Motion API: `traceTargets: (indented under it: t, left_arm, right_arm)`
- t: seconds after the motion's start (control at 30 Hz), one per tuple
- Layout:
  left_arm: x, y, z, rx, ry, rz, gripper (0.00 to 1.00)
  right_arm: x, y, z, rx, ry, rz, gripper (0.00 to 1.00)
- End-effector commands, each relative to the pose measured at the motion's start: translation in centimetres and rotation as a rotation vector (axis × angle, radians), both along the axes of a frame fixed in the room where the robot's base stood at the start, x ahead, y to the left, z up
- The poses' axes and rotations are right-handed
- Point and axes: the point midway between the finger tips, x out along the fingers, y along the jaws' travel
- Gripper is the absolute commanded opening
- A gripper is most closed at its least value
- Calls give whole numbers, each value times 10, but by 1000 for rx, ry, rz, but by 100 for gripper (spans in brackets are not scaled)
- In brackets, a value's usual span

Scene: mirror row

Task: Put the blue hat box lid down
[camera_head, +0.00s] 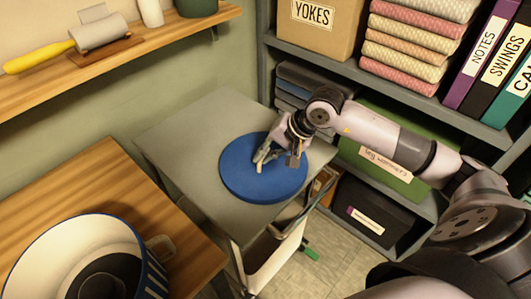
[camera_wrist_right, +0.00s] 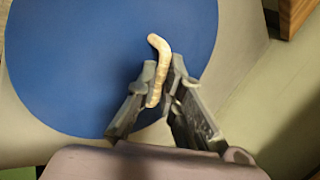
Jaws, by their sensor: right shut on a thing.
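The blue hat box lid (camera_head: 255,178) is a round blue disc at the grey cart top (camera_head: 200,130) in the head view. It also fills much of the right wrist view (camera_wrist_right: 60,60). My right gripper (camera_head: 268,157) is over the middle of the lid, with its fingers shut on the lid's pale, curved handle (camera_wrist_right: 158,68). The lid looks level. Whether its underside touches the cart top cannot be told. My left gripper is not in view.
A wooden table (camera_head: 110,195) at the left bears a striped round box (camera_head: 150,280). A shelf unit (camera_head: 330,60) with blankets, binders and boxes stands close behind my right arm. A wall shelf (camera_head: 150,42) holds a lint roller (camera_head: 95,32). Bare cart top shows left of the lid.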

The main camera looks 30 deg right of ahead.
Motion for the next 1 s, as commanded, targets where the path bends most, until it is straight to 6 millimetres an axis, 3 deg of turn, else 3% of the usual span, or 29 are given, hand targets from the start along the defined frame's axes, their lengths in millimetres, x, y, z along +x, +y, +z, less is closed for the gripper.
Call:
traceTargets:
  t: [0.37, 0.4, 0.67, 1.0]
  left_arm:
    - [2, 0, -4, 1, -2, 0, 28]
    - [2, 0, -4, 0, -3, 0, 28]
    - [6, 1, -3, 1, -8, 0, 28]
    - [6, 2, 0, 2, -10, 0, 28]
  right_arm:
    - [0, 0, -6, 0, -3, 1, 0]
    - [0, 0, -5, 0, -2, 0, 9]
    - [0, 0, -4, 0, -2, 0, 27]
    - [0, 0, -2, 0, -1, 1, 28]
